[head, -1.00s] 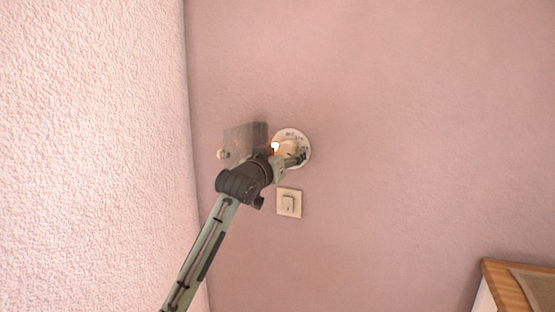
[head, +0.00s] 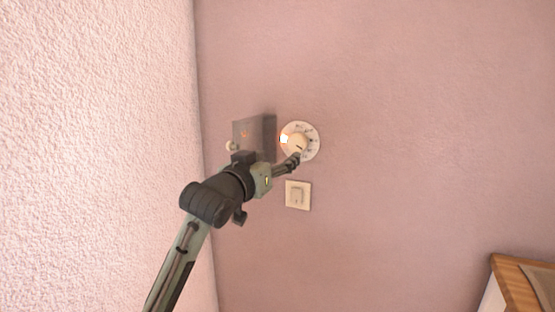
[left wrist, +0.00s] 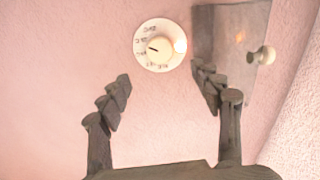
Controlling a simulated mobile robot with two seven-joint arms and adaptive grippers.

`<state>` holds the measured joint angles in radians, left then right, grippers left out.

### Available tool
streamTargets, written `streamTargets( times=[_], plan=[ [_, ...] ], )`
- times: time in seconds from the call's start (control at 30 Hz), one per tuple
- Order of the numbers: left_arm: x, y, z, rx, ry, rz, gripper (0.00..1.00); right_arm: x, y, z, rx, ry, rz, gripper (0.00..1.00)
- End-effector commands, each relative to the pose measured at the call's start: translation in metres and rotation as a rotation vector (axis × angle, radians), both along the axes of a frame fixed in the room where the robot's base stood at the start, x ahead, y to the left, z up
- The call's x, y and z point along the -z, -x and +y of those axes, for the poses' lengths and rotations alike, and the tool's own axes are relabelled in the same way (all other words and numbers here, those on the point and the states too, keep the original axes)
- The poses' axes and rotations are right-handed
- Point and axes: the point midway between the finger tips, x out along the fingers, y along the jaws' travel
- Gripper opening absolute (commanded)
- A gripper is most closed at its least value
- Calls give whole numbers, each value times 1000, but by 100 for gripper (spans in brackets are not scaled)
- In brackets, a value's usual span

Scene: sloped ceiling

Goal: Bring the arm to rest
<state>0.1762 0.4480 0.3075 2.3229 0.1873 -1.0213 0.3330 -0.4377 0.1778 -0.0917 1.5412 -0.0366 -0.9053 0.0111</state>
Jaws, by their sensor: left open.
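My left arm comes in from the lower left in the head view. Its gripper (head: 290,163) is in front of the pink wall, just below a round white dial (head: 312,147). In the left wrist view the two fingers of the gripper (left wrist: 162,90) stand wide apart with nothing between them. The right gripper is in neither view.
A grey box (head: 250,133) with a pale knob is on the wall left of the dial. A light switch (head: 298,195) is below the dial. A textured wall (head: 90,130) rises at the left. A wooden-edged piece of furniture (head: 512,285) stands at the lower right.

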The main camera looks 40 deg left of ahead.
Motion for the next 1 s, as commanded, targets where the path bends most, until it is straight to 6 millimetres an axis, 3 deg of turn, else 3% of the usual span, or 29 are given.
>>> streamTargets(
  times=[0.3,0.47,1.0],
  plan=[
    [0,-1,0,0,0,0,65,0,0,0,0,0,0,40],
    [0,-13,3,0,1,0,65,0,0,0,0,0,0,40],
    [-1,-105,25,0,0,0,65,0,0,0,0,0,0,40]
  ],
)
